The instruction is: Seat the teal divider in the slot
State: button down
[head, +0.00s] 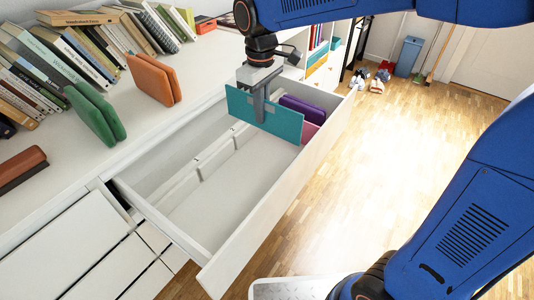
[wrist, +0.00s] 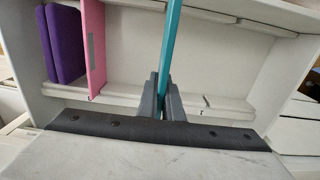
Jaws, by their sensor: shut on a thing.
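The teal divider (head: 285,122) is a thin upright panel. My gripper (head: 262,112) is shut on it near the middle of its top edge. In the wrist view the teal divider (wrist: 172,42) shows edge-on between the two dark fingers (wrist: 165,108). The divider spans across the open drawer (head: 240,180), in front of the seated dividers in the head view. Slotted white strips (head: 190,184) run along the drawer's sides, with gaps between their pieces. One strip (wrist: 205,101) shows near the fingers. The divider's lower edge is unclear against the slots, so I cannot tell its height.
The near part of the drawer is empty.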

aim_at(262, 129)
notch_tip(262, 129, down, 16)
dwell(0.6)
jog(key=shift+f, duration=0.1)
jog(key=c, duration=1.9)
grip_release()
notch_tip(262, 129, up, 12)
